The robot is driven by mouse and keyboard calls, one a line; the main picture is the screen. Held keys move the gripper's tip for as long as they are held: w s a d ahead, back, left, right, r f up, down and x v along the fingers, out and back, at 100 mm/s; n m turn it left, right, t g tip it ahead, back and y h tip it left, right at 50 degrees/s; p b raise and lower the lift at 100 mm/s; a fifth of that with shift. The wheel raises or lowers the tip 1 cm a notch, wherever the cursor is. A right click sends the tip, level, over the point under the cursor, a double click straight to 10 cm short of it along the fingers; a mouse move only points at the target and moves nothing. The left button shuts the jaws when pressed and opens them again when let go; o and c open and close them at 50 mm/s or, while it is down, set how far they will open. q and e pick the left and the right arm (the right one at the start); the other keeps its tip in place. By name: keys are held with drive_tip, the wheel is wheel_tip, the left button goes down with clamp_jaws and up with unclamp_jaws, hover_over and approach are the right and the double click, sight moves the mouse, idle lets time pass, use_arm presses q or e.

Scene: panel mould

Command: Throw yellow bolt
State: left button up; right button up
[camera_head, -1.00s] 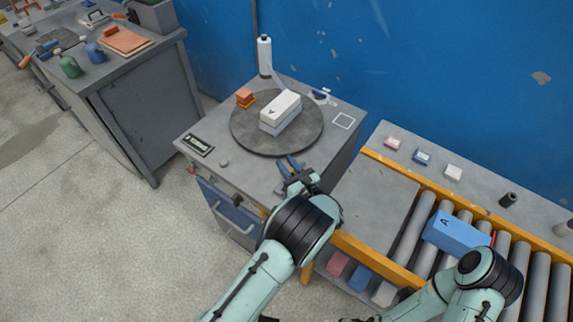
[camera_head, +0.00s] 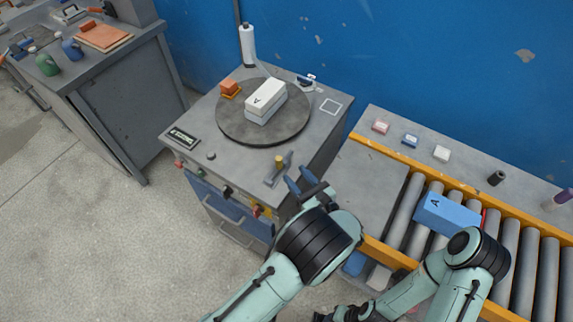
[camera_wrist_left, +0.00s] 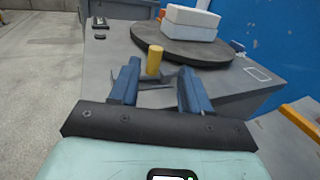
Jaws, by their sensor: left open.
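The yellow bolt (camera_head: 279,161) stands upright on a small grey bracket at the front right part of the grey cabinet top. My left gripper (camera_head: 300,181) is open and empty, just right of and nearer than the bolt in the head view. In the left wrist view, the bolt (camera_wrist_left: 154,60) shows in the gap between the blue fingers of the left gripper (camera_wrist_left: 158,72), apparently a little beyond their tips. I see no contact. My right gripper (camera_head: 340,314) is only partly visible at the bottom edge, and its jaws are unclear.
A round turntable (camera_head: 232,128) with a white-and-grey block (camera_head: 266,98) is behind the bolt. A white cylinder (camera_head: 248,45) stands at the back. The roller conveyor (camera_head: 508,250) with a blue block (camera_head: 447,214) lies to the right. Coloured knobs line the cabinet front.

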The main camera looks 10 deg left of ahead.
use_arm(q)
drive_tip(key=v, duration=0.2)
drive_tip(key=shift+s+d, duration=0.15)
drive_tip(key=shift+d, duration=0.1)
idle(0.6)
